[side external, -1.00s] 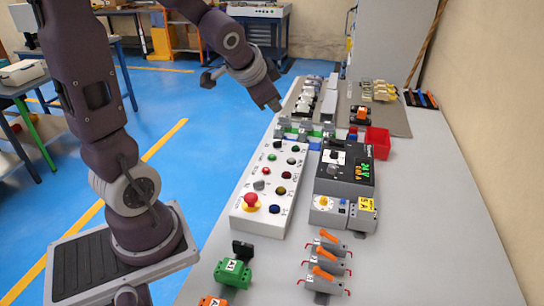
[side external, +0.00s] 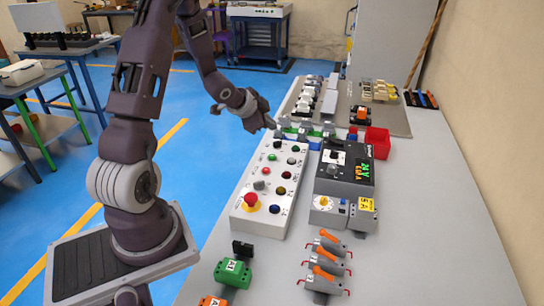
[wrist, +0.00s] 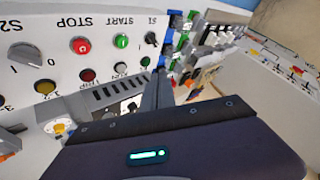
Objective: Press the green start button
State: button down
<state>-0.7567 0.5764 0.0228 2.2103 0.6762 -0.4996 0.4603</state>
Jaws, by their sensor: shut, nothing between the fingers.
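The green start button (side external: 273,157) sits near the far end of the white control panel (side external: 248,186). In the wrist view the round green button (wrist: 121,41) shows with the word START above it, upside down. It lies between the red STOP button (wrist: 80,45) and the black S1 switch (wrist: 152,38). My gripper (side external: 273,125) is shut and empty, pointing down beyond the panel's far end. In the wrist view my gripper (wrist: 160,78) shows as narrow dark fingers to the right of and below the start button, not visibly touching it.
A red mushroom button (side external: 250,200) stands at the panel's near end. A black-topped device (side external: 345,168) with a lit display is to the panel's right. Green and blue terminal blocks (side external: 300,135) lie close to my fingertips. A red bin (side external: 377,142) is further right.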

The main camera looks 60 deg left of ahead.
aim_at(270, 157)
notch_tip(270, 157, down, 8)
jog(key=shift+f, duration=0.1)
dwell(0.4)
jog(key=shift+f, duration=0.1)
dwell(1.8)
jog(key=shift+f, duration=0.25)
jog(key=shift+f, duration=0.4)
dwell(0.5)
jog(key=shift+r, duration=0.8)
jog(key=shift+r, duration=0.15)
jog(key=shift+r, duration=2.4)
